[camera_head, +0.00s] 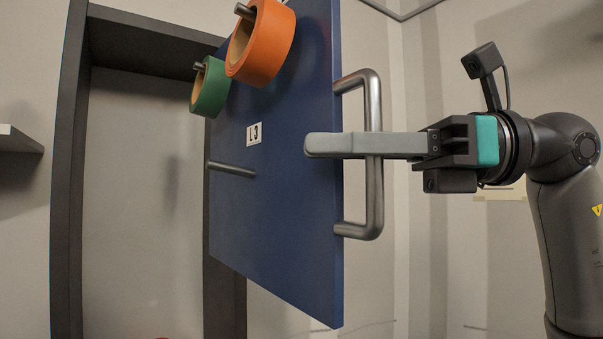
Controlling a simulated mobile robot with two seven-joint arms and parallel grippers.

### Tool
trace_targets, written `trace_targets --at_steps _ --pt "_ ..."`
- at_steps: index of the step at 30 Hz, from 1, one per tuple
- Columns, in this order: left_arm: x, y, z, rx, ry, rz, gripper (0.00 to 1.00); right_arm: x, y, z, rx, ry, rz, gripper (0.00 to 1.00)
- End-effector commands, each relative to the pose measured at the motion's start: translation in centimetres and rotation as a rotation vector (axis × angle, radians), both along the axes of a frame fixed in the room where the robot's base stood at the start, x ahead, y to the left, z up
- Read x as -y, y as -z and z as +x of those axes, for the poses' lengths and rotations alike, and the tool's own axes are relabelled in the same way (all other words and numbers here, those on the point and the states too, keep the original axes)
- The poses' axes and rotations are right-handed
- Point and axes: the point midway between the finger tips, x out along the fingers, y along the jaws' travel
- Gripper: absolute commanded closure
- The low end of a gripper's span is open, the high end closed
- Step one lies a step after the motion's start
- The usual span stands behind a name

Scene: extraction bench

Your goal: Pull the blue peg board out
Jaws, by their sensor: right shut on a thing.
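The blue peg board (290,215) stands upright in the middle of the head view, at an angle, in front of a dark frame. It carries an orange roll (263,45) and a green roll (209,88) on pegs, a bare peg (232,169) and a white label (254,134). A metal bar handle (374,205) is fixed to its right edge. My right gripper (322,145) reaches in from the right, shut on the handle, its fingers crossing the bar and the board's edge. My left gripper is not in view.
A dark upright frame (68,190) surrounds a pale recess (130,220) on the left. A light shelf edge (20,140) juts in at the far left. Pale wall panels (465,265) stand behind my right arm.

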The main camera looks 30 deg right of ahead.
Motion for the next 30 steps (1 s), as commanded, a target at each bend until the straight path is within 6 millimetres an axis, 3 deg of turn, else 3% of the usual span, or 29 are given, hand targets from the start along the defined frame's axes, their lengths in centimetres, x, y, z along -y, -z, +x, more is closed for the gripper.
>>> trace_targets --at_steps 3,9,25,26,30 --pt "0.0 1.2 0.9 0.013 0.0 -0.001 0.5 0.2 0.4 -2.6 0.003 0.002 -0.005 1.0" --pt "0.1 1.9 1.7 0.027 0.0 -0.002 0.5 0.4 0.2 -5.4 -0.001 -0.001 -0.003 1.0" --pt "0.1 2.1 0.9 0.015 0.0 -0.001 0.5 0.4 0.1 -6.5 -0.001 -0.004 -0.003 1.0" --pt "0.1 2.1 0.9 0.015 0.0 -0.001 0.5 0.4 0.1 -6.5 -0.001 -0.004 -0.003 0.78" --pt "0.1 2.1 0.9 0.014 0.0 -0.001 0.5 0.4 0.0 -6.5 0.0 -0.003 -0.001 0.62"
